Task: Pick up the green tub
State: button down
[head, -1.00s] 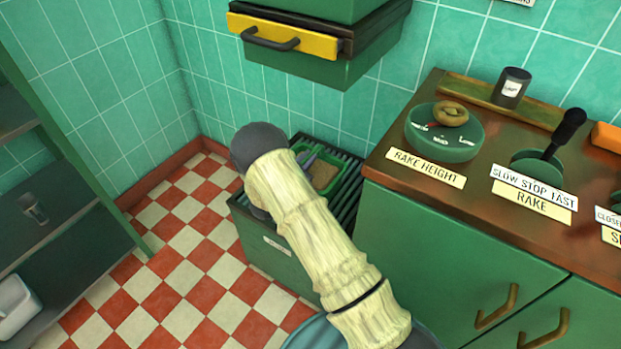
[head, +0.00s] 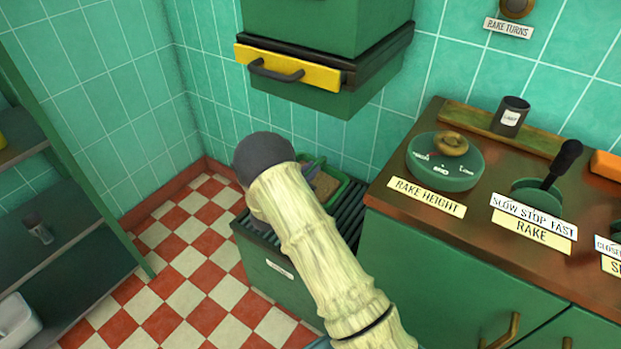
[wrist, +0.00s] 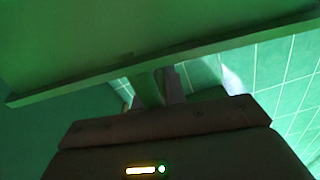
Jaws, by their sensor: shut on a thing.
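The green tub (head: 342,186) is a small open box with sandy tan contents. It shows in the head view above the dark slatted top of a green bin, with my arm in front of its lower left. My gripper (head: 312,168) is mostly hidden behind my round wrist joint; a greyish part of it shows at the tub's left side. In the wrist view my gripper (wrist: 158,88) is shut on a narrow green piece below a broad green surface (wrist: 150,45), which looks like the tub close up. The tub appears a little above the slats.
The slatted green bin (head: 278,268) stands on the checkered floor. A green box with a yellow drawer front (head: 290,65) hangs on the wall above. A counter with dials and a lever (head: 563,155) is at right; dark shelves (head: 60,230) stand at left.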

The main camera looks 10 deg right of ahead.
notch_tip(320, 180, up, 5)
jog(key=shift+f+p, duration=0.1)
jog(key=shift+p, duration=0.35)
jog(key=shift+f, duration=0.1)
